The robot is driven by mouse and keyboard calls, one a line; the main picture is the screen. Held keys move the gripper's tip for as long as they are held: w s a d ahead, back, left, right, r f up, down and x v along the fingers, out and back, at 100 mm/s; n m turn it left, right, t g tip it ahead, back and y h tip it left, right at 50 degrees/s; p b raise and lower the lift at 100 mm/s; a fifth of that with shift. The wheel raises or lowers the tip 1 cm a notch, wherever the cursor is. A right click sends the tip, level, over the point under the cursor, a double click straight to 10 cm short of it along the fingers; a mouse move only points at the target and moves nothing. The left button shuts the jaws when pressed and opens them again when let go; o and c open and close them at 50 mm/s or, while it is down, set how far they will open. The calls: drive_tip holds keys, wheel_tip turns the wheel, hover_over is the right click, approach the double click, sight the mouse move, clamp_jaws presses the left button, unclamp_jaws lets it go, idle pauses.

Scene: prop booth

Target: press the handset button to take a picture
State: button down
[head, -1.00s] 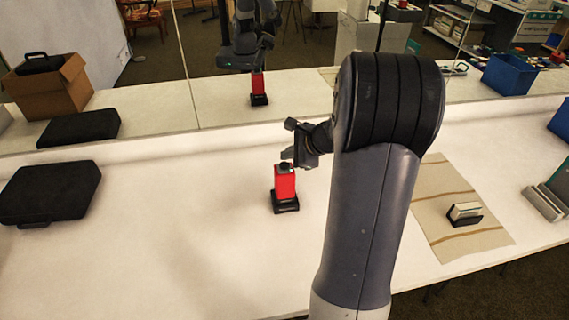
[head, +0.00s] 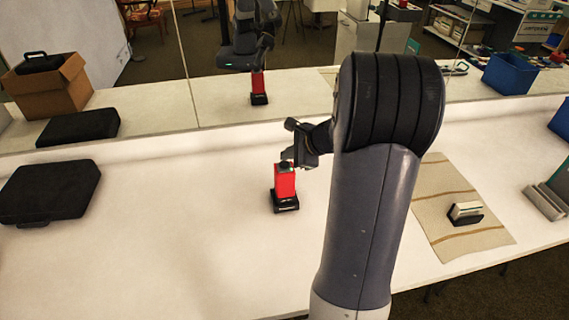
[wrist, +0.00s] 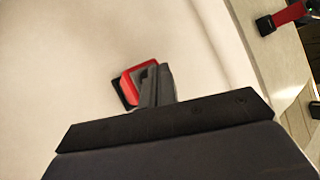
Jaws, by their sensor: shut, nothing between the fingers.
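The red handset (head: 285,185) stands upright in a black base on the white table, left of my arm. Its dark top, where the button would be, shows at the upper end. My gripper (head: 288,156) is shut and empty, with its fingertips pointing down at the handset's top. I cannot tell whether they touch it. In the wrist view the shut fingers (wrist: 155,86) cover part of the top, and the red handset (wrist: 129,88) shows to their left. The button itself is mostly hidden there.
A mirror behind the table reflects the handset and my arm. A black case (head: 50,193) lies at the left. A striped cloth (head: 440,200) with a small pale block in a dark holder (head: 465,212) lies right of my arm. The table around the handset is clear.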

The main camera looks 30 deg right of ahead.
sight(287, 165)
drive_tip(key=shift+f+b, duration=0.45)
drive_tip(key=shift+f, duration=0.2)
idle(0.5)
drive_tip(key=shift+r, duration=0.1)
drive_tip(key=shift+r+p, duration=0.7)
drive_tip(key=shift+r, duration=0.1)
wheel_tip(287, 165, up, 5)
drive_tip(key=p, duration=0.4)
drive_tip(key=shift+a, duration=0.1)
idle(0.9)
